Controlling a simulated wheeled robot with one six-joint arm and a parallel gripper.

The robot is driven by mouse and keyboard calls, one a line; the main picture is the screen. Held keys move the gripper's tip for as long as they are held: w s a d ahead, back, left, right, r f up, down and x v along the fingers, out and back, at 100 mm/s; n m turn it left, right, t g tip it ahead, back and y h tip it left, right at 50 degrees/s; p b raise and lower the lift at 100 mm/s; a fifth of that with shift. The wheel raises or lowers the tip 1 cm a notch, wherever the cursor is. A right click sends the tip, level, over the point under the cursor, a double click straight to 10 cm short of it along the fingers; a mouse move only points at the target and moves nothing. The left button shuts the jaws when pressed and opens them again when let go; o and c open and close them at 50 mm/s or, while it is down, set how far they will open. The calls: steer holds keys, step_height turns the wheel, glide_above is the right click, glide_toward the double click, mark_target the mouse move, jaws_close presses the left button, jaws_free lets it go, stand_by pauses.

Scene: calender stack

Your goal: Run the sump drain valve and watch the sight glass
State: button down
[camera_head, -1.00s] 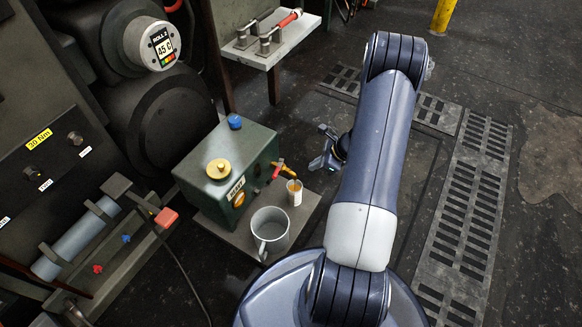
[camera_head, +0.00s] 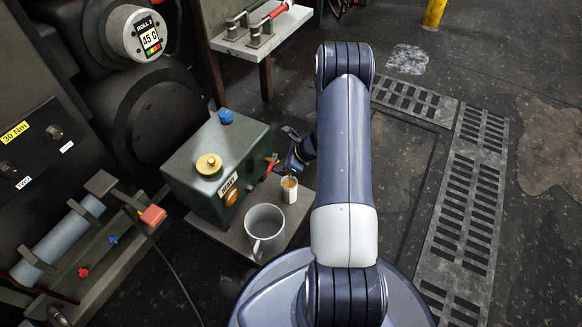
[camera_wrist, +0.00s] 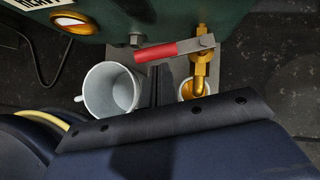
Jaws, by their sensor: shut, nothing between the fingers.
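The green sump box (camera_head: 212,165) stands on a low plate. Its round amber sight glass (camera_head: 231,198) is on the front; part of it shows in the wrist view (camera_wrist: 72,22). The drain valve has a red lever (camera_wrist: 168,50) lying crosswise to its brass spout (camera_wrist: 201,72). In the head view the lever (camera_head: 271,162) is partly visible, and my gripper hides much of the spout. A small cup (camera_head: 290,194) with amber contents stands under the spout. My gripper (camera_wrist: 157,78) is shut and empty, close to the lever; contact cannot be told.
A grey mug (camera_head: 264,232) stands left of the small cup on the plate (camera_head: 297,208). A rack with a blue-grey roller (camera_head: 62,240) is at the left. A white shelf (camera_head: 262,36) is behind the sump. Open floor and gratings (camera_head: 462,190) lie to the right.

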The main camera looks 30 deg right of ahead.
steer(key=shift+w+a, duration=0.15)
steer(key=shift+a, duration=0.05)
steer(key=shift+w+a+b, duration=0.15)
steer(key=shift+a+b, duration=0.1)
steer(key=shift+a, duration=0.25)
steer(key=shift+w+a+b, duration=0.15)
steer(key=shift+a+b, duration=0.05)
steer(key=shift+a, duration=0.3)
